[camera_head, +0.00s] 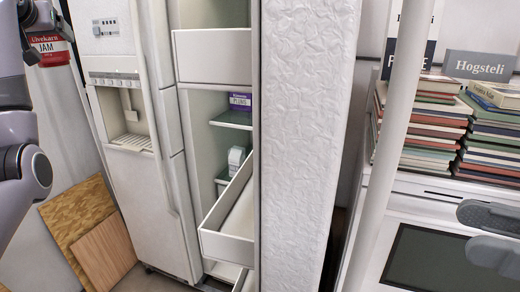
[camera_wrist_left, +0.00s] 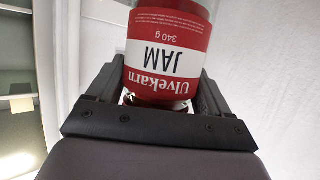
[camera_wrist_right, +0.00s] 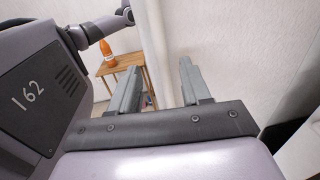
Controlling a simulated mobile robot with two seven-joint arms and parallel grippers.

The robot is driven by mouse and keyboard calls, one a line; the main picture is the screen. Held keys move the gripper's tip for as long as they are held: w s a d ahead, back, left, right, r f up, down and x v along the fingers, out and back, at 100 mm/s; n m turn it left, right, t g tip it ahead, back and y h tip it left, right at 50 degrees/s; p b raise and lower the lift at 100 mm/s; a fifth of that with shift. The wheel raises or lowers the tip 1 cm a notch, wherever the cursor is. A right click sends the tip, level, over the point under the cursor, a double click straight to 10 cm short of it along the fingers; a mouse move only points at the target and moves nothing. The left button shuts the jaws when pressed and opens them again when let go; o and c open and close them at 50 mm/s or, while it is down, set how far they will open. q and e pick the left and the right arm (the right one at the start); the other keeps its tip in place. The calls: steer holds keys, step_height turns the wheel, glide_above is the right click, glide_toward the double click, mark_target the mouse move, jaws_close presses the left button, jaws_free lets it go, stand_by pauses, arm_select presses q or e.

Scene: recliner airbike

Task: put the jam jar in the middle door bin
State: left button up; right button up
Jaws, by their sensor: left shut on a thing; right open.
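The jam jar (camera_head: 50,48), with a red and white label, is held up at the upper left of the head view. My left gripper (camera_head: 30,30) is shut on it. In the left wrist view the jar (camera_wrist_left: 168,50) sits between the fingers, its label upside down in that picture. The refrigerator's right door (camera_head: 305,130) stands open. On its inner side are an upper bin (camera_head: 213,57), a middle bin (camera_head: 218,245) and part of a lower one (camera_head: 243,281). The jar is well left of these bins. My right gripper (camera_head: 490,236) is open and empty at the right.
A purple plums box (camera_head: 239,101) and a white item (camera_head: 236,158) stand on shelves inside. The closed left door (camera_head: 130,150) has a dispenser. Stacked books (camera_head: 425,130) stand at right. Boards (camera_head: 75,220) lean at lower left. An orange bottle (camera_wrist_right: 107,53) stands on a wooden table (camera_wrist_right: 125,62).

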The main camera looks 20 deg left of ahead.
mark_target(375, 205)
arm_select(q)
step_height(375, 205, up, 3)
steer(key=shift+f+p, duration=0.2)
steer(key=shift+p, duration=0.95)
steer(key=shift+r, duration=0.1)
arm_select(e)
steer(key=shift+w+a, duration=0.2)
steer(key=shift+a, duration=1.7)
steer(key=shift+w+a, duration=0.15)
steer(key=shift+a, duration=1.8)
steer(key=shift+w+a, duration=0.2)
steer(key=shift+a, duration=1.7)
jaws_close()
steer(key=shift+d, duration=0.1)
